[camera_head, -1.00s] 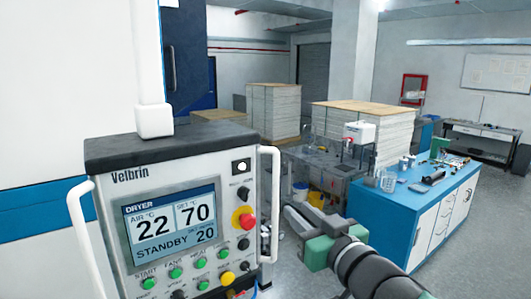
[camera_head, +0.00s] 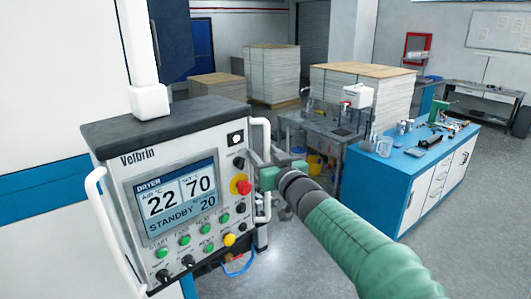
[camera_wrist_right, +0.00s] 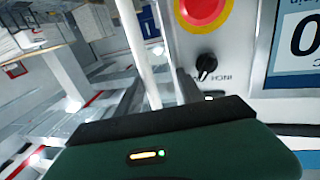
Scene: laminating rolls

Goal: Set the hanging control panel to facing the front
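The hanging control panel (camera_head: 170,190) is a white box with a dark top, a lit dryer screen and several knobs and buttons. It hangs from a white post (camera_head: 149,95); its face is turned toward me, somewhat to the right. White bar handles stand on its left side (camera_head: 105,225) and right side (camera_head: 266,132). My right gripper (camera_head: 262,163) is at the right handle. In the right wrist view the handle (camera_wrist_right: 138,45) passes between the two fingers (camera_wrist_right: 155,85), which look apart with gaps beside the bar. My left gripper is not in view.
A blue and white workbench (camera_head: 405,175) with tools stands at the right. A white machine wall (camera_head: 50,90) is at the left. Open floor lies at lower right.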

